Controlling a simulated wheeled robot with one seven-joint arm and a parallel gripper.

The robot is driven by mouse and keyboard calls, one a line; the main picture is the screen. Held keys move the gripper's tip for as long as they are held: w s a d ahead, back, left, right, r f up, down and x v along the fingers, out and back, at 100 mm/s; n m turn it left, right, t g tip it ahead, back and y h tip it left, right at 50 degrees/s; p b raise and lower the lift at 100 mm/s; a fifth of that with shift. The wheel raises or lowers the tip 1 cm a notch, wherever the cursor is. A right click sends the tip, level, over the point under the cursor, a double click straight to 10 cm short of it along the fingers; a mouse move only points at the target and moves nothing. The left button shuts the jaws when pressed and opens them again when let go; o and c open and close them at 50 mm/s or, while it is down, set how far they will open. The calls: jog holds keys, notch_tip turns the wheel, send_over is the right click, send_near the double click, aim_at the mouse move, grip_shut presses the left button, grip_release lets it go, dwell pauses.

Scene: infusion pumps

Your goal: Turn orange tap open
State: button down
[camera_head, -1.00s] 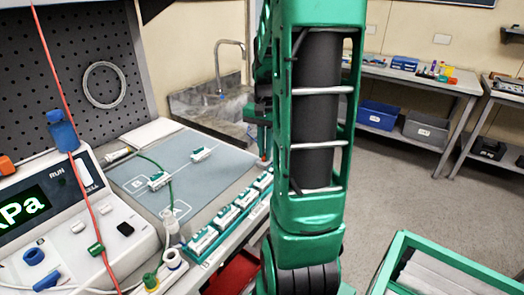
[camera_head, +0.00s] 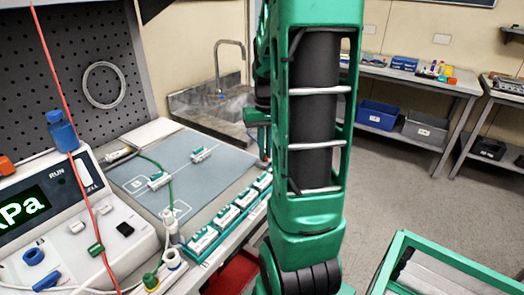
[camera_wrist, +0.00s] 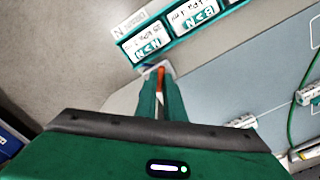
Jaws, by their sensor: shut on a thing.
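The orange tap (camera_wrist: 161,72) shows in the wrist view as a small orange strip between my fingertips, at the edge of the bench. My gripper (camera_wrist: 160,85) is shut on it, with a green finger on each side. The fingers hide most of the tap, so I cannot tell how far it is turned. In the head view my arm covers much of the middle, and my gripper's hold on the tap is not clear there.
A row of white and green labelled clips (camera_head: 226,216) lines the bench's front edge. A grey mat (camera_head: 190,172) holds two more clips and a green tube. A pump with a display (camera_head: 25,208) stands left. A green-framed cart (camera_head: 445,245) is at lower right. A sink (camera_head: 205,105) is behind.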

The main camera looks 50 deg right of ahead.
jog(key=shift+w+r, duration=0.1)
jog(key=shift+w, duration=0.2)
jog(key=c, duration=1.9)
grip_release()
jog(key=shift+o, duration=0.2)
jog(key=shift+s, duration=0.1)
notch_tip(320, 180, up, 11)
jog(key=shift+f, duration=0.2)
jog(key=shift+a, duration=0.1)
jog(key=s+a+f, duration=0.4)
jog(key=s+a, duration=0.3)
jog(key=a, duration=0.1)
jog(key=s+a+f, duration=0.4)
jog(key=s+a, duration=0.3)
jog(key=a, duration=0.1)
jog(key=shift+a+n, duration=0.25)
jog(key=shift+n, duration=0.05)
